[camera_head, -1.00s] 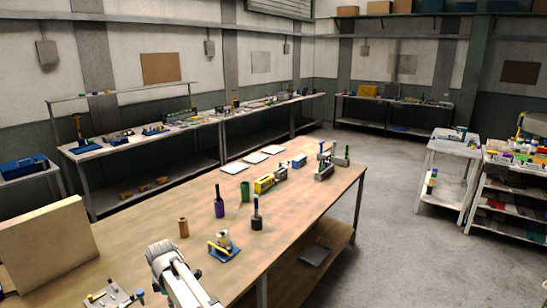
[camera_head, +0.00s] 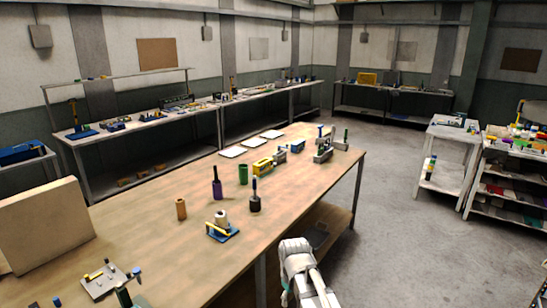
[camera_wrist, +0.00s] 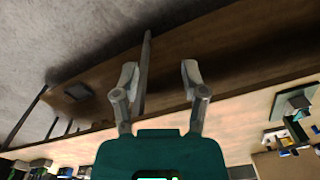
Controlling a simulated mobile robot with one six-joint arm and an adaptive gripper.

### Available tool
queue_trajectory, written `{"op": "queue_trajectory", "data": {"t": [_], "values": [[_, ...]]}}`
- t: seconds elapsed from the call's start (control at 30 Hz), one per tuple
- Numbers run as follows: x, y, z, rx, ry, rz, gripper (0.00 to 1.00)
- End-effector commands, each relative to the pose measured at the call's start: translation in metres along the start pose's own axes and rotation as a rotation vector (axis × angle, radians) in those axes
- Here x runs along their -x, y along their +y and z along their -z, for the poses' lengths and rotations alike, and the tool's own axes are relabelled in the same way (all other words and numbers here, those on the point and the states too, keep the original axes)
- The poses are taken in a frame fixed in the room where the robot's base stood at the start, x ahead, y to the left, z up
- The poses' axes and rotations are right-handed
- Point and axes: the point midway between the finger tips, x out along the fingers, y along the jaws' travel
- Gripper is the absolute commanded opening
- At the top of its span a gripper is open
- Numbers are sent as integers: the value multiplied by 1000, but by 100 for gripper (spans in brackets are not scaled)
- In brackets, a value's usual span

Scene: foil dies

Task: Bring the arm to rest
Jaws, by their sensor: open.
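My gripper shows in the wrist view (camera_wrist: 160,82) with its two fingers apart and nothing between them. Beyond the fingers are the wooden workbench's edge, its lower shelf and a grey leg. In the head view my arm stands at the bottom, right of the workbench (camera_head: 150,245) and in front of its long edge. The fingertips cannot be made out in that view.
On the bench stand a blue fixture with a white roll (camera_head: 222,228), a dark-handled tool (camera_head: 255,198), a purple bottle (camera_head: 217,188), a green cup (camera_head: 243,174) and a brown cylinder (camera_head: 181,209). A board (camera_head: 45,225) stands at left. The floor (camera_head: 385,215) at right is clear.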

Motion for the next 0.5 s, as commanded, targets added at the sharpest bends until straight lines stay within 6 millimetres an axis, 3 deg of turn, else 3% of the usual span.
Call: {"op": "queue_trajectory", "data": {"t": [0.03, 0.2, 0.33, 0.5], "values": [[-6, 9, -20, -67, 0, 0, 56], [-14, 36, -66, -292, 0, 0, 56], [-19, 50, -94, -429, 0, 0, 56], [-22, 60, -114, -531, 0, 0, 56]]}}
